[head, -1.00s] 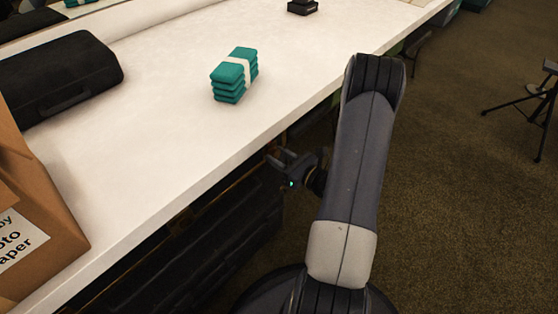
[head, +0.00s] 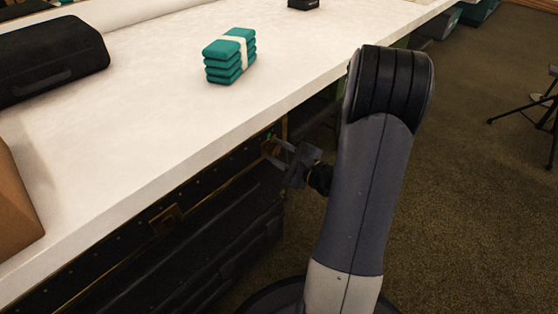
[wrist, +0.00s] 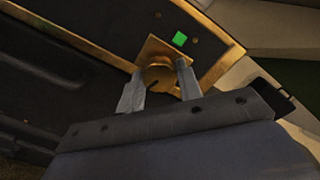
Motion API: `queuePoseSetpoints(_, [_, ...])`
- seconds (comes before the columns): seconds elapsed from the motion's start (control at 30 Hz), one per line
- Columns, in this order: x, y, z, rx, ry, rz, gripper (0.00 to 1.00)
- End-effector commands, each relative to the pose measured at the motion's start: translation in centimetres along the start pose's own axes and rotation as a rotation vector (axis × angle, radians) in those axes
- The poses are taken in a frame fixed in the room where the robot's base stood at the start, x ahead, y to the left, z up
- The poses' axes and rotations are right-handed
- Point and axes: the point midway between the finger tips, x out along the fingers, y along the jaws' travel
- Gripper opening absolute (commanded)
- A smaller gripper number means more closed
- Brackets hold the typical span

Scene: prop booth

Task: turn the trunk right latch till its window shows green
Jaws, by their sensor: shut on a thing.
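The trunk (head: 225,222) is black with brass-coloured edging and stands under the white table. Its right latch (wrist: 160,76) is a brass plate with a round turning piece, near the trunk's corner in the wrist view. The latch's small window (wrist: 179,39) shows green. My gripper (wrist: 160,85) is shut on the turning piece, one finger on each side of it. In the head view my gripper (head: 272,150) reaches left to the trunk's right end, below the table edge; the latch is mostly hidden there.
The white table (head: 150,120) overhangs the trunk. On it are a tied teal stack (head: 228,58), a black case (head: 50,60) and a cardboard box (head: 15,210). Another trunk latch (head: 166,219) shows further left. The carpet (head: 470,200) on the right is mostly clear, with a tripod (head: 535,108) beyond.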

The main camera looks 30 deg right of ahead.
Motion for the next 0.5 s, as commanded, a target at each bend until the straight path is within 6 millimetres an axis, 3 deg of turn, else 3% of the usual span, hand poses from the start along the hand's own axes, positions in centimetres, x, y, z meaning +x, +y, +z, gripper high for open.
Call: queuePoseSetpoints(0.5, [-0.03, 0.25, -0.04, -0.189, 0.009, 0.002, 0.11])
